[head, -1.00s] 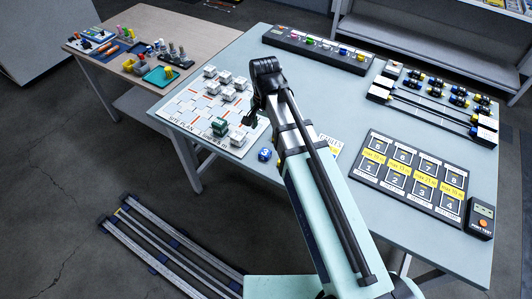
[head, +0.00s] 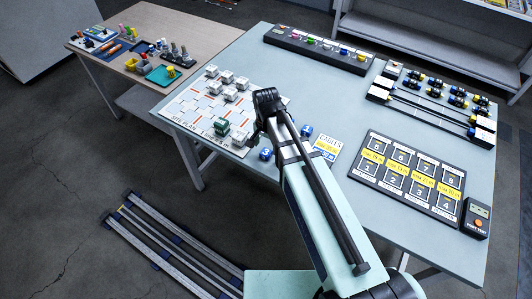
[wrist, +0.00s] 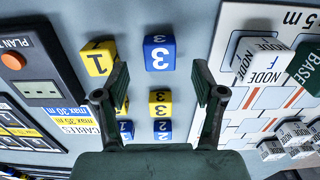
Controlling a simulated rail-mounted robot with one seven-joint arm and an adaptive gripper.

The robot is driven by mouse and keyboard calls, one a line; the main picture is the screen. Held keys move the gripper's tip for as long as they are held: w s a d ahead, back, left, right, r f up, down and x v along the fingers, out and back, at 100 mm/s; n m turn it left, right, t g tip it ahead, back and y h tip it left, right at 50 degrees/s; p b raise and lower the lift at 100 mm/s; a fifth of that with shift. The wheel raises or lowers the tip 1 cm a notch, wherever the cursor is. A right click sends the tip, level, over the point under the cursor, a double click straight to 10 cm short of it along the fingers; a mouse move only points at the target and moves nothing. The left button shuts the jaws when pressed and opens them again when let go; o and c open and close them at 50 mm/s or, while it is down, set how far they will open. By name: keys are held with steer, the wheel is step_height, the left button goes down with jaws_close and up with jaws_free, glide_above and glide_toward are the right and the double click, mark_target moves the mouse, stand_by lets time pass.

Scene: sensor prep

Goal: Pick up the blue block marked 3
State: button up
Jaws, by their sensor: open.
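The blue block marked 3 (wrist: 159,52) lies on the table in the upper middle of the wrist view, its marking upside down there. In the head view it is the small blue block (head: 265,154) near the table's front edge. My gripper (wrist: 160,80) is open and empty, its fingers spread wide. In the wrist view the block appears above the gap between the fingertips, not clasped. In the head view my gripper (head: 257,136) is just behind the block, beside the site plan board.
A yellow block marked 1 (wrist: 98,57) lies left of the blue 3. Between the fingers in view are a yellow 3 block (wrist: 160,103) and a blue 2 block (wrist: 163,131). A blue 1 block (wrist: 126,130) is near the left finger. The site plan board (wrist: 238,50) holds white node blocks.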

mark_target(266, 152)
steer(key=shift+f+p, duration=0.65)
steer(key=shift+f, duration=1.25)
steer(key=c, duration=1.1)
